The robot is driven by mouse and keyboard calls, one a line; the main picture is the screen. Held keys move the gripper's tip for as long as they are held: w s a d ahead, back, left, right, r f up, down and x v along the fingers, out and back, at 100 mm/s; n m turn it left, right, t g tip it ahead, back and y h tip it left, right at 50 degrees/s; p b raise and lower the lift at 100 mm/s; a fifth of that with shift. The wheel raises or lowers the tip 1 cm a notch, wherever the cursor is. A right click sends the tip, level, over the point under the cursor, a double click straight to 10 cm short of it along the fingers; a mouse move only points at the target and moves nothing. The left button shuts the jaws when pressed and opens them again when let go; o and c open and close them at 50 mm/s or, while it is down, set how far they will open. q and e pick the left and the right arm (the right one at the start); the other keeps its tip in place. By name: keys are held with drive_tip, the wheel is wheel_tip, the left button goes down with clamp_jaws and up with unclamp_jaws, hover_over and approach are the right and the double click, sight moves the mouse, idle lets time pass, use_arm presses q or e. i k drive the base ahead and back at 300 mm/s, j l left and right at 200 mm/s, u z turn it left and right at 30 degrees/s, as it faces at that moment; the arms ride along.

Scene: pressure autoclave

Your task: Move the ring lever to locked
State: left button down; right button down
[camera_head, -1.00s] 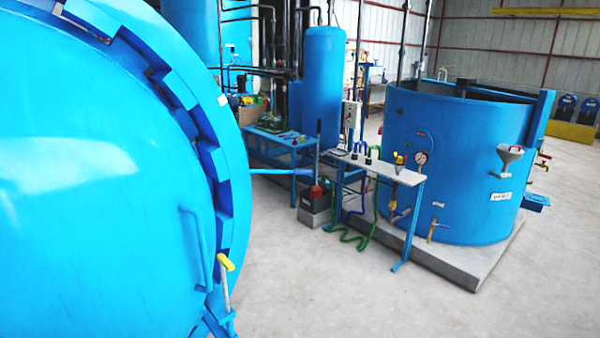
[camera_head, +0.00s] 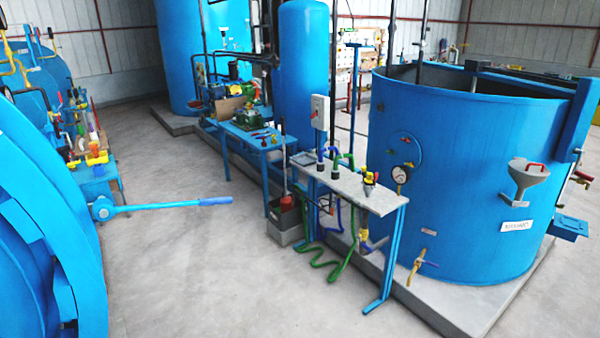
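A long blue lever (camera_head: 170,206) sticks out roughly level to the right from the edge of the big blue autoclave (camera_head: 75,235) at the left. I take it to be the ring lever. Its near end has a round pivot with a grey centre, and its far end has a brighter blue grip. The toothed locking ring (camera_head: 45,240) curves down the left edge of the picture and is partly cut off. I cannot tell which lever position counts as locked. Neither of my grippers is in view.
A grey-topped bench (camera_head: 350,188) with hoses stands right of the lever, beside a large blue tank (camera_head: 450,190). A grey box (camera_head: 288,222) stands by the bench. A blue table (camera_head: 255,138) is behind. The floor (camera_head: 200,275) below and right of the lever is clear.

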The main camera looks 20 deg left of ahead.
sight(95, 208)
drive_tip(key=i+j+z, duration=0.1)
drive_tip(key=i, duration=0.3)
drive_tip(key=i+j+z, duration=0.1)
drive_tip(key=i+j, duration=0.2)
drive_tip(key=i, duration=0.15)
drive_tip(key=i+j+z, duration=0.1)
drive_tip(key=i+j, duration=0.15)
drive_tip(key=i, duration=0.15)
